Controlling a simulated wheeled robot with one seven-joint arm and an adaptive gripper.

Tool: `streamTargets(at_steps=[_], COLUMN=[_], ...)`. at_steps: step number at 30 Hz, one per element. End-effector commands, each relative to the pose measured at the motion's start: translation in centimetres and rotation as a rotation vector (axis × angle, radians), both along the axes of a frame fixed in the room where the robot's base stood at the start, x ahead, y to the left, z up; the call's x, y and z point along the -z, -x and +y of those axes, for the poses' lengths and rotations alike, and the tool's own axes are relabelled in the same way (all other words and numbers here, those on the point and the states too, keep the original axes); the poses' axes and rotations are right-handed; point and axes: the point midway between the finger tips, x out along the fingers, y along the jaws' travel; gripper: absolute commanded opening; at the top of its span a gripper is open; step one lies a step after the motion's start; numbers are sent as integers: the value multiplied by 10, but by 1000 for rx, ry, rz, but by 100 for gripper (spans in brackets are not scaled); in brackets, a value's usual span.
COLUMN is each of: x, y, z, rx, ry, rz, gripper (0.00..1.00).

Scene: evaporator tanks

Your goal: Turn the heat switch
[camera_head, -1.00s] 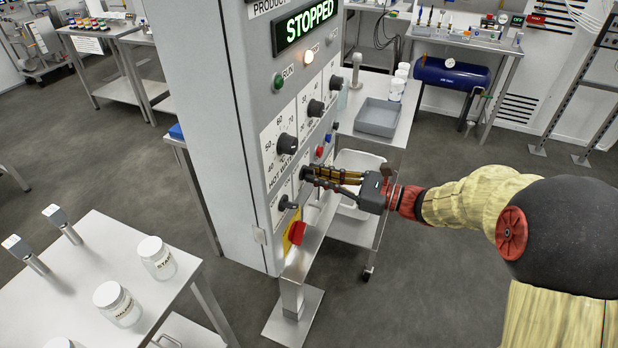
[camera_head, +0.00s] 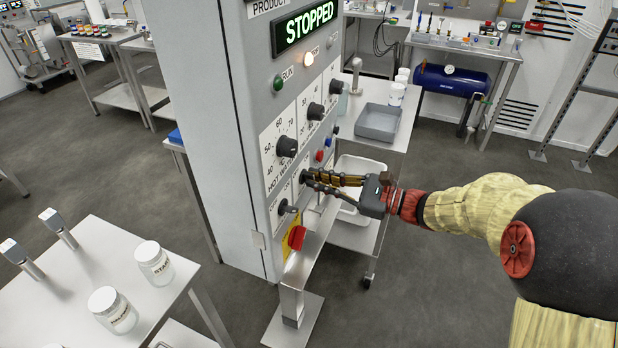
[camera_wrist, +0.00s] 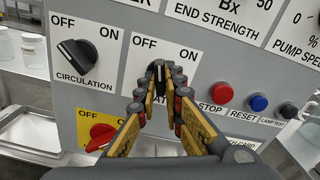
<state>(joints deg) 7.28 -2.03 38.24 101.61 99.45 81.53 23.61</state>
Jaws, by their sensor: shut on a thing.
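The heat switch (camera_wrist: 158,72) is a black knob on a white plate marked OFF and ON in the wrist view. Its pale pointer mark is roughly upright in that picture, between the two words. My gripper (camera_wrist: 156,88) has its fingertips on either side of the knob and is shut on it. The fingers hide most of the label under the knob. In the head view my gripper (camera_head: 306,179) reaches the cabinet front from the right, and its fingertips cover the switch there.
The circulation switch (camera_wrist: 78,56) is left of the heat switch, its pointer toward OFF. A red rotary switch on yellow (camera_wrist: 100,135) sits below. The red stop button (camera_wrist: 221,93), blue reset button (camera_wrist: 258,102) and a black button are to the right. A steel ledge (camera_head: 312,240) juts out below my gripper.

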Motion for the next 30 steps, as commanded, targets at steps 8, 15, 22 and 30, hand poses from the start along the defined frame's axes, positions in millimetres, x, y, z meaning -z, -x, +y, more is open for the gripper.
streamTargets(at_steps=[8, 15, 22, 30], x=[1, 1, 1, 1], y=[0, 0, 0, 0], z=[0, 0, 0, 0], rx=[2, 1, 1, 0], ry=[57, 60, 114, 119], rz=[-154, -162, -311, -325], gripper=[0, 0, 0, 0])
